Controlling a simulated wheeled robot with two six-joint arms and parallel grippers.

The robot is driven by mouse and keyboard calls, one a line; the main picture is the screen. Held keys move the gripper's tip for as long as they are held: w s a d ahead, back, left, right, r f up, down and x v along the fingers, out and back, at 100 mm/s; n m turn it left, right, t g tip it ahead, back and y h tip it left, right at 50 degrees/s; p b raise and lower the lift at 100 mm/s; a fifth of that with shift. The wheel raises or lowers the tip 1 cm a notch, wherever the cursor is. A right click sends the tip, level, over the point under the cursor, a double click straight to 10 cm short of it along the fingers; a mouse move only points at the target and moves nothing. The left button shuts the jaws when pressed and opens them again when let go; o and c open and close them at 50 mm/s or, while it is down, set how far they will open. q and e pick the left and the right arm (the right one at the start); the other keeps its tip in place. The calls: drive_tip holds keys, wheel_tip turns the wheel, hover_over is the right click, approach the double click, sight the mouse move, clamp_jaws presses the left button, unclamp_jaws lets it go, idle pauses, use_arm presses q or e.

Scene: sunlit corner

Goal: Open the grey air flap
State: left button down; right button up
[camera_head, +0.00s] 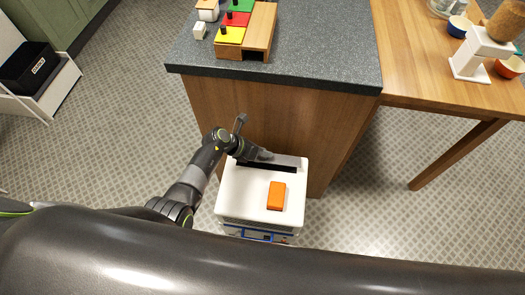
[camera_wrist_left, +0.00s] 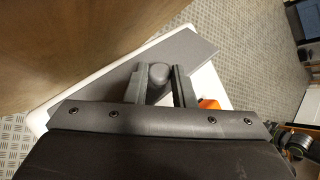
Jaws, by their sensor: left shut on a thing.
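The grey air flap (camera_head: 289,161) is a flat strip along the far edge of a white box-shaped unit (camera_head: 241,190). A dark slot shows on its near side, so it seems at least partly raised. In the left wrist view the flap (camera_wrist_left: 192,48) is a broad grey plate with a rounded grey knob (camera_wrist_left: 158,80). My left gripper (camera_head: 264,155) reaches the flap from the left. In the wrist view its two fingers (camera_wrist_left: 157,85) stand on either side of the knob and are shut on it. My right gripper is not in view.
An orange block (camera_head: 276,195) lies on the unit's white top, near the flap. A wooden counter (camera_head: 310,120) with a dark speckled top stands right behind the unit. A wooden table (camera_head: 425,65) is at the right.

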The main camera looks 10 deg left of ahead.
use_arm(q)
drive_tip(key=c, duration=1.3)
unclamp_jaws()
drive_tip(key=shift+o, duration=0.2)
drive_tip(key=p+v, duration=0.1)
drive_tip(key=v, duration=1.6)
drive_tip(key=shift+s+p, duration=0.2)
drive_tip(key=shift+p, duration=0.15)
drive_tip(key=shift+a+r, duration=0.1)
